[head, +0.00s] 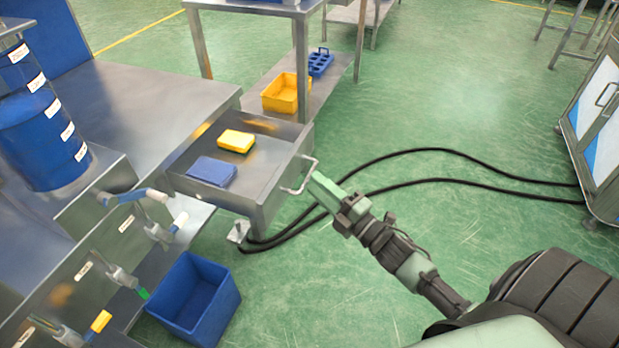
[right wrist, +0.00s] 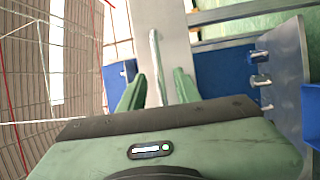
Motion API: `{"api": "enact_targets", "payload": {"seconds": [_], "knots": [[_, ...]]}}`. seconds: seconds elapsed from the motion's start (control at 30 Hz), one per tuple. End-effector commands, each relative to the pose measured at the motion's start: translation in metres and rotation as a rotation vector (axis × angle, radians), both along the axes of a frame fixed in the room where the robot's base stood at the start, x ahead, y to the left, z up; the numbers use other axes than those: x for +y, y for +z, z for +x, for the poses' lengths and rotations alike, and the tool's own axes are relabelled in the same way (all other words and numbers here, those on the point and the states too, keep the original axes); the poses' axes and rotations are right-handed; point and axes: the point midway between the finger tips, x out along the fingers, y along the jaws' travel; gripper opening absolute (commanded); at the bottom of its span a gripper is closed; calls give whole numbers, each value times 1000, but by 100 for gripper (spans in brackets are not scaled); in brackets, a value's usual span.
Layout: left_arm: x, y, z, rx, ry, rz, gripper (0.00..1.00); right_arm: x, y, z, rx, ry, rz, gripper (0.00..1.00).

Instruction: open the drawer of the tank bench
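The tank bench's metal drawer (head: 262,190) stands pulled out in the head view. A yellow sponge (head: 236,141) and a folded blue cloth (head: 211,171) lie in it. Its pale bar handle (head: 303,178) is on the front face. My right gripper (head: 317,183) is right at the handle. In the right wrist view my right gripper (right wrist: 158,78) has its green fingers apart, with the handle (right wrist: 154,48) between them and gaps visible on both sides. Whether a finger touches it is unclear. My left gripper is not in view.
A blue tank (head: 45,140) stands on the bench (head: 140,90), with valves along its front. A blue bin (head: 195,298) is on the floor below. Black hoses (head: 430,152) cross the green floor behind my right arm. A cabinet (head: 600,125) stands at the right.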

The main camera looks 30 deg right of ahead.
Motion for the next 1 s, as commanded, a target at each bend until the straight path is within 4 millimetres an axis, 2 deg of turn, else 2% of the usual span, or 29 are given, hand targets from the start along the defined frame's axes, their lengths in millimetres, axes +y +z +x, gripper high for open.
{"api": "enact_targets", "payload": {"seconds": [0.1,0.3,0.7,0.87,1.0], "knots": [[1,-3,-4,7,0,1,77,-5,-4,-20,2,-1,1,32],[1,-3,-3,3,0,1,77,-9,-6,-36,-2,1,0,32],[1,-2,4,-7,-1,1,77,-10,-6,-37,-2,1,0,32],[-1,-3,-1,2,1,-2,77,-9,-6,-37,1,0,3,32],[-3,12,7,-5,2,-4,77,-6,-14,-35,76,-36,68,32]]}}
